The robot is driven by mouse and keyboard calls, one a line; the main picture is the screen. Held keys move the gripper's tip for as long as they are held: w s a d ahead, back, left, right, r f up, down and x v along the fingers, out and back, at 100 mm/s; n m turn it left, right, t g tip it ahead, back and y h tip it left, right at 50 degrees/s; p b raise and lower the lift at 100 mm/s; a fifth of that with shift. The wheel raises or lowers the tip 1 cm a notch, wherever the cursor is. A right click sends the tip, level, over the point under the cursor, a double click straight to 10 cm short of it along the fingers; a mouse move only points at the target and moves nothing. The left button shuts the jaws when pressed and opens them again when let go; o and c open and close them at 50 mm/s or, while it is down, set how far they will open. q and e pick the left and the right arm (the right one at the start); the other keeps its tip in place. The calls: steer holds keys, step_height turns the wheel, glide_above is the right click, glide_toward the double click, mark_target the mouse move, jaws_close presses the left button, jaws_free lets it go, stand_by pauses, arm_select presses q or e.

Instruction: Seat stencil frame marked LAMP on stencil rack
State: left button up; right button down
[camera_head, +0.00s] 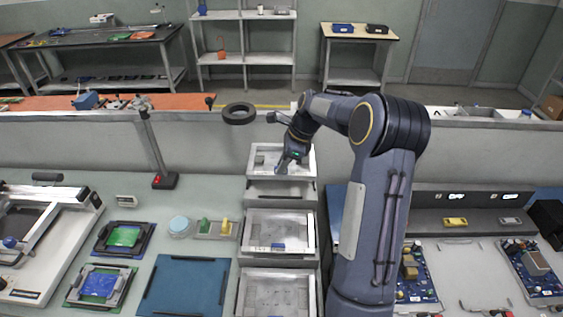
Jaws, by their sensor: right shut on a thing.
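A column of white-rimmed stencil frames stands at the centre, on what looks like the stencil rack (280,198). The farthest stencil frame (309,160) has a grey sheet and sits at the back of the column. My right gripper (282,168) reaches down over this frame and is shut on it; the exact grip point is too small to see. A middle stencil frame (311,236) and a near stencil frame (242,300) lie in front. No LAMP marking is readable on any of them. My left gripper is out of view.
A blue mat (185,285) and small board fixtures (123,238) lie to the left, near a white printer-like machine (75,225). A low grey partition (70,140) runs behind the column. Circuit boards (415,280) lie right of my right arm.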

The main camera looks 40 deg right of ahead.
mark_target(284, 178)
step_height(284, 178, down, 4)
steer(key=b, duration=0.3)
steer(key=shift+w, duration=0.1)
steer(key=shift+f+b, duration=0.3)
steer(key=shift+f, duration=0.45)
steer(key=shift+p, duration=0.35)
steer(key=shift+f, duration=0.8)
stand_by(0.7)
steer(key=c, duration=1.4)
jaws_free()
steer(key=shift+c, duration=0.2)
